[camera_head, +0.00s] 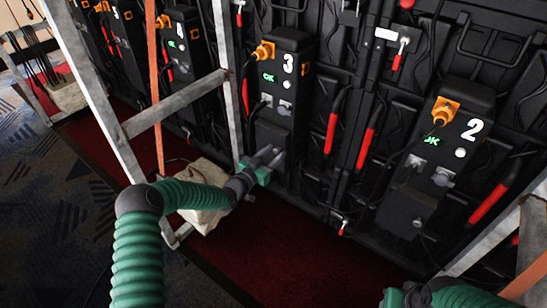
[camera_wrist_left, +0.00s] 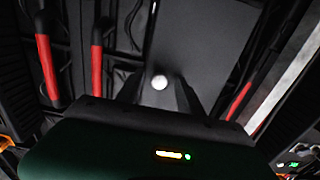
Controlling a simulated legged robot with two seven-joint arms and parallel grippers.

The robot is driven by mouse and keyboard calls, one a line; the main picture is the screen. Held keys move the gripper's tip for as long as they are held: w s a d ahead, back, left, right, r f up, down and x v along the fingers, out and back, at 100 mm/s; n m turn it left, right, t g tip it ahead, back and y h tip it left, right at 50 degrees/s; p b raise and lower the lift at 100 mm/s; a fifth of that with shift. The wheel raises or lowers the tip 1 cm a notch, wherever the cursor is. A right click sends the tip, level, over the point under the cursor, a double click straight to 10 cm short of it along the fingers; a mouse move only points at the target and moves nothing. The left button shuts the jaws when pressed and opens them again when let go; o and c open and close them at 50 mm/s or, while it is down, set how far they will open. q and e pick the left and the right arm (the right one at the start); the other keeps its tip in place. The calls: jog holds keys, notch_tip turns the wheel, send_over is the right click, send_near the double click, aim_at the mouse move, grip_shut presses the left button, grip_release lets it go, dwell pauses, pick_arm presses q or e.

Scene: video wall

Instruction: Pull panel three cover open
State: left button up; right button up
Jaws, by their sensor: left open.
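Panel three (camera_head: 288,65) is a tall black box with a white 3, a green OK light and an orange plug. Its lower dark cover (camera_head: 272,136) looks shut. In the left wrist view the cover (camera_wrist_left: 200,40) is a plain dark grey face with a round white knob (camera_wrist_left: 160,82) near its lower end. My left gripper (camera_head: 274,156) is open in front of the cover's lower part. In the wrist view its two dark fingers stand either side of the knob; I cannot tell whether they touch it. In the head view the gripper hides the knob. My right gripper's green body (camera_head: 392,298) is cut off at the bottom edge.
Panel two (camera_head: 455,130) stands to the right, with red-handled levers (camera_head: 366,148) between. A grey metal frame (camera_head: 175,104) and orange strap (camera_head: 153,80) stand left. A pale sandbag (camera_head: 205,205) lies under my left forearm. Red carpet (camera_head: 262,250) in front is clear.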

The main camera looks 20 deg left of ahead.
pick_arm(q)
grip_shut()
dwell(1.4)
